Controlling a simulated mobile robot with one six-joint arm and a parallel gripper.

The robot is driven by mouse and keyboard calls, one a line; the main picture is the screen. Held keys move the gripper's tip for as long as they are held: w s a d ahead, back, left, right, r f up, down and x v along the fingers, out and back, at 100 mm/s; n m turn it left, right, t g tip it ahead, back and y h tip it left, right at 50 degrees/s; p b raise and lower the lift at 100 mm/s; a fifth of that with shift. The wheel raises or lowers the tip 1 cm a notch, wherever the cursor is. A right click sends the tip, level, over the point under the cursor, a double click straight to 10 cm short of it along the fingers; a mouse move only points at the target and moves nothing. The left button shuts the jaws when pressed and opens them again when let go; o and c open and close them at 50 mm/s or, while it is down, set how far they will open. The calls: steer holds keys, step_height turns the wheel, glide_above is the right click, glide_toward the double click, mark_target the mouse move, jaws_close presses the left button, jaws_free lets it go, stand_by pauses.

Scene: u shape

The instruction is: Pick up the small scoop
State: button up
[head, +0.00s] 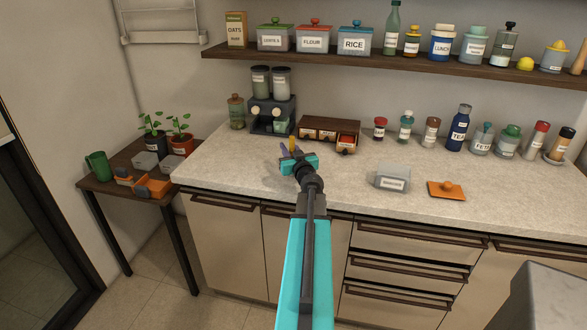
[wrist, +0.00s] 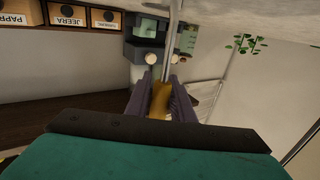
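My gripper (head: 291,151) is over the countertop, in front of the coffee machine and left of the spice drawers. In the wrist view its two dark purple fingers (wrist: 160,98) close on the yellow-brown handle of a slim tool, which I take for the small scoop (wrist: 159,103). A thin shiny metal shaft runs from the handle toward the top of that view. In the head view the yellow part of the scoop (head: 292,143) shows between the fingertips. The scoop's bowl is not clearly seen.
The coffee machine (head: 272,115) and the spice drawer box (head: 330,133) stand close behind my gripper. A grey lidless container (head: 392,178) and an orange lid (head: 446,190) lie to the right. Several jars line the back wall. The front middle counter is clear.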

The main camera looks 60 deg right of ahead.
jaws_close()
steer(key=shift+r, duration=0.2)
